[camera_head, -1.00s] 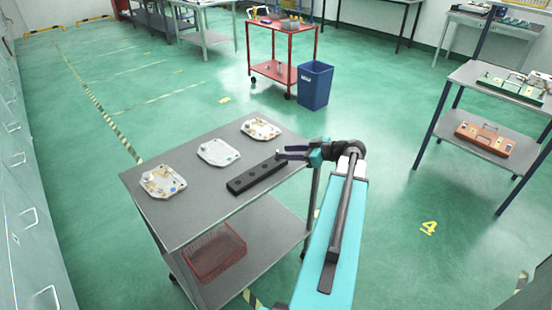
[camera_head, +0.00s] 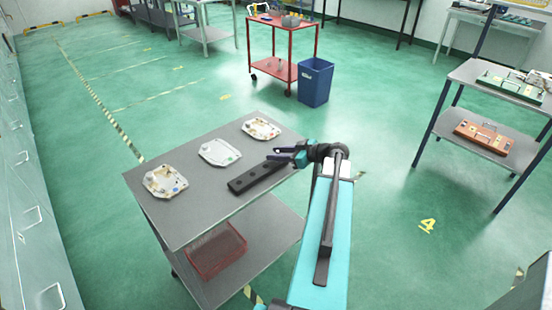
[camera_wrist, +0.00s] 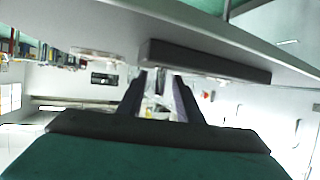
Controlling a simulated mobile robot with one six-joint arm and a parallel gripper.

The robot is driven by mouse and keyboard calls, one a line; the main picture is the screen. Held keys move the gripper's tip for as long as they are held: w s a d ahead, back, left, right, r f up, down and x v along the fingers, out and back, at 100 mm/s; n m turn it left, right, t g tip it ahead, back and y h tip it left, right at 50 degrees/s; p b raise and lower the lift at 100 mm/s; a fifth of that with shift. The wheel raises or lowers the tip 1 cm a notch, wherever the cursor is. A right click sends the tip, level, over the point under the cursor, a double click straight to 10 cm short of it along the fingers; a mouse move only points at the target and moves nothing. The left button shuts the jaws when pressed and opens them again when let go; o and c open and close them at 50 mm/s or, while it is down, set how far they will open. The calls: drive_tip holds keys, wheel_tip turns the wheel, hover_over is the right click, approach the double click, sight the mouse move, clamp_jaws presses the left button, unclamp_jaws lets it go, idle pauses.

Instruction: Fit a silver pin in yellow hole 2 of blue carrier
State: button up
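My gripper (camera_head: 276,153) is at the far right end of a black block (camera_head: 250,180) with several holes, on the grey cart top. Its two fingers show a narrow gap, with a small bright spot at their tips. The wrist view shows the fingers (camera_wrist: 160,82) with a thin shape between them; I cannot tell whether it is a silver pin. Three pale carrier plates lie along the cart: a left plate (camera_head: 158,181) with a blue spot, a middle plate (camera_head: 218,151) with a green mark, and a right plate (camera_head: 258,128). Hole colours and numbers are too small to read.
A red basket (camera_head: 215,252) sits on the cart's lower shelf. A blue bin (camera_head: 315,82) and a red trolley (camera_head: 283,70) stand behind. A shelf (camera_head: 500,85) with green and orange fixtures is at right. Bare grey cart top (camera_head: 200,215) lies in front of the plates.

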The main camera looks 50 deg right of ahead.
drive_tip(key=shift+c, duration=0.4)
clamp_jaws()
drive_tip(key=shift+r, duration=0.1)
drive_tip(key=shift+r+b, duration=0.9)
drive_tip(key=shift+r, duration=0.65)
drive_tip(key=s+a+r, duration=0.1)
drive_tip(key=s+r, duration=0.1)
drive_tip(key=s, duration=1.4)
drive_tip(key=shift+b, duration=0.3)
drive_tip(key=shift+f, duration=0.15)
